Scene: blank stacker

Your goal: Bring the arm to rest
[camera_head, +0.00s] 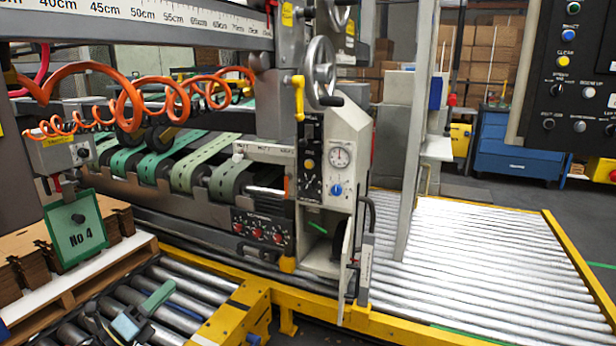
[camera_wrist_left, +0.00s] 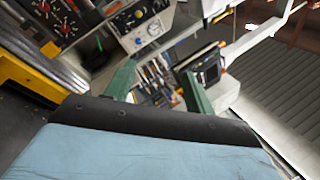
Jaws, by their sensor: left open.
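My left gripper (camera_head: 132,312) is low at the left of the head view, over the dark rollers in front of the pallet. In the left wrist view its two green fingers (camera_wrist_left: 158,86) stand apart with a gap between them. Nothing is held between them. Beyond the gap, a grey holder with several upright tools (camera_wrist_left: 155,82) and a dark boxy device (camera_wrist_left: 205,68) show, apart from the fingers. The right gripper is not in view.
A pallet with brown cardboard (camera_head: 22,262) and a green "No 4" sign (camera_head: 76,232) stands behind the gripper. A yellow frame (camera_head: 232,312) is to its right. The grey control cabinet (camera_head: 335,170) has an open door (camera_head: 347,270). A wide roller bed (camera_head: 480,260) lies empty at right.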

